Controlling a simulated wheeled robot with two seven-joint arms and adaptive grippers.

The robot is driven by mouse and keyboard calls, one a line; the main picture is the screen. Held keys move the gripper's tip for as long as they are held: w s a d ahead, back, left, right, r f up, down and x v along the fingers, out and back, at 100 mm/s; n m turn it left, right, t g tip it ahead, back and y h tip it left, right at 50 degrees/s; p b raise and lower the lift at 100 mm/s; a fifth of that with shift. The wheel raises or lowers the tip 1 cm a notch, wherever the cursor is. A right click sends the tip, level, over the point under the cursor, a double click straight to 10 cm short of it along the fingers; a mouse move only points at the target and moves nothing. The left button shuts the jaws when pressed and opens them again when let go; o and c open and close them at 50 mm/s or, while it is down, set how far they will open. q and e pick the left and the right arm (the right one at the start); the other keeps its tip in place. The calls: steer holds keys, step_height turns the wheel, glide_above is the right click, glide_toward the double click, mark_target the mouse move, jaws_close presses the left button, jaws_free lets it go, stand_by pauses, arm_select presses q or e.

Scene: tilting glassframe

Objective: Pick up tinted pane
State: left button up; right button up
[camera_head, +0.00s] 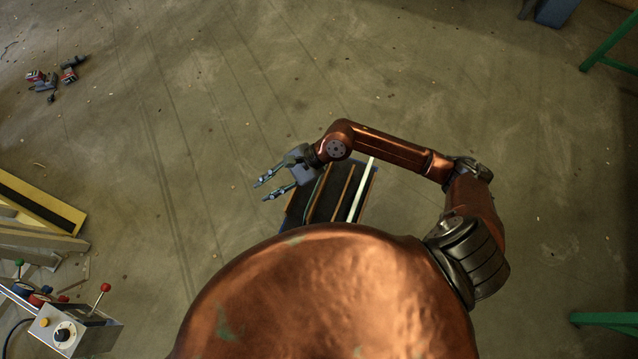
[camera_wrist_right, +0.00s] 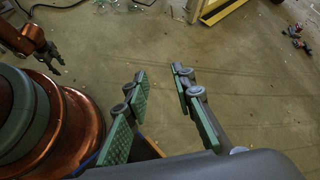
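My right gripper (camera_head: 266,188) is open and empty, at the left end of a dark rack (camera_head: 326,196) beside my body. In the right wrist view its two green-padded fingers (camera_wrist_right: 159,73) stand apart with only floor between them. The rack holds long strips seen edge-on, some orange-brown and one pale (camera_head: 360,190). I cannot tell which of these, if any, is the tinted pane. My body hides the near end of the rack. My left gripper (camera_wrist_right: 46,66) shows small at the upper left of the right wrist view, its fingers apart and empty.
Red-and-grey tools (camera_head: 52,78) lie far off on the floor. Green supports (camera_head: 610,50) are at the right edge. The floor left of the rack is clear.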

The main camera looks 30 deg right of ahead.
steer(key=w+d+f+n+h, duration=0.1)
steer(key=d+f+n+h, duration=0.15)
steer(key=d, duration=0.45)
steer(key=w+d+f+n+g+h, duration=0.1)
steer(key=d+f+h, duration=0.25)
steer(key=d, duration=0.25)
steer(key=w+d+f+n+h, duration=0.1)
steer(key=w+d+f+h, duration=0.15)
steer(key=d, duration=0.45)
steer(key=shift+h, duration=0.55)
step_height(320, 180, down, 7)
steer(key=shift+s+d+f+b, duration=0.15)
steer(key=shift+b, duration=0.4)
steer(key=shift+f, duration=0.35)
steer(key=shift+c, duration=0.7)
jaws_close()
steer(key=shift+r, duration=0.1)
